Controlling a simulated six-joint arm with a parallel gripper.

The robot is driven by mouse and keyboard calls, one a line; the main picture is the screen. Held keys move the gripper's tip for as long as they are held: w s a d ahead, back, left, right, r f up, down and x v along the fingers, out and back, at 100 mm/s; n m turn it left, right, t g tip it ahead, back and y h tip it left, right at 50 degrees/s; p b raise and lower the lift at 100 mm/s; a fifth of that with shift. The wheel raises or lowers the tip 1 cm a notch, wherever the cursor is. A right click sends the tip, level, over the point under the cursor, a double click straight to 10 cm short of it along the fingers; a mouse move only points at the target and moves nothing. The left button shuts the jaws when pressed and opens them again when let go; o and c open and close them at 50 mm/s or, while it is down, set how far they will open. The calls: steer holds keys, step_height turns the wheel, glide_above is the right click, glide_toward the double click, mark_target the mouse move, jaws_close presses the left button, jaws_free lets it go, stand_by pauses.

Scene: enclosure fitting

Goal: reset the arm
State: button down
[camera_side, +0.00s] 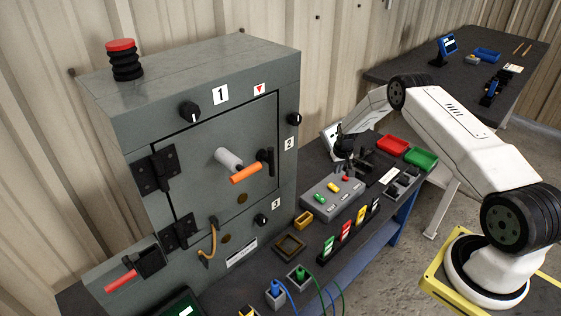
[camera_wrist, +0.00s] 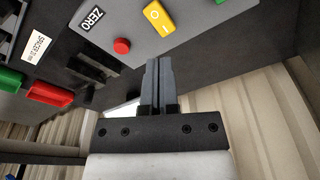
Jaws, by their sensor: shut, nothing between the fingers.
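My arm comes in from the right in the side view, and my gripper (camera_side: 343,152) hangs over the bench behind the grey control box (camera_side: 333,199). In the wrist view my gripper (camera_wrist: 158,62) has its two fingers side by side, closed, with nothing between them. The fingertips appear beside the control box (camera_wrist: 135,22), near its red button (camera_wrist: 122,46) and yellow switch (camera_wrist: 158,14); whether they touch it I cannot tell.
The grey enclosure (camera_side: 200,80) stands at left, its door (camera_side: 200,170) appearing closed. Red (camera_side: 392,145) and green (camera_side: 421,159) bins lie right of my gripper. Colored modules (camera_side: 345,230) and small trays (camera_side: 289,246) sit along the bench's front. Another table (camera_side: 420,72) stands behind.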

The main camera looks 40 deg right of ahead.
steer(key=s+a+r+n, duration=0.3)
steer(key=a+r, duration=1.3)
steer(key=r, duration=0.1)
steer(key=s+a+r+n, duration=0.1)
steer(key=s+a+r, duration=0.1)
steer(key=s+a, duration=0.2)
steer(key=s+a+r+n, duration=0.1)
steer(key=s+a+r, duration=0.2)
steer(key=s+a, duration=0.2)
steer(key=s+a+r+n+t, duration=0.1)
steer(key=s+a+r, duration=0.2)
steer(key=s, duration=0.7)
steer(key=shift+a+y, duration=0.4)
steer(key=shift+a, duration=0.3)
steer(key=shift+s+r, duration=0.1)
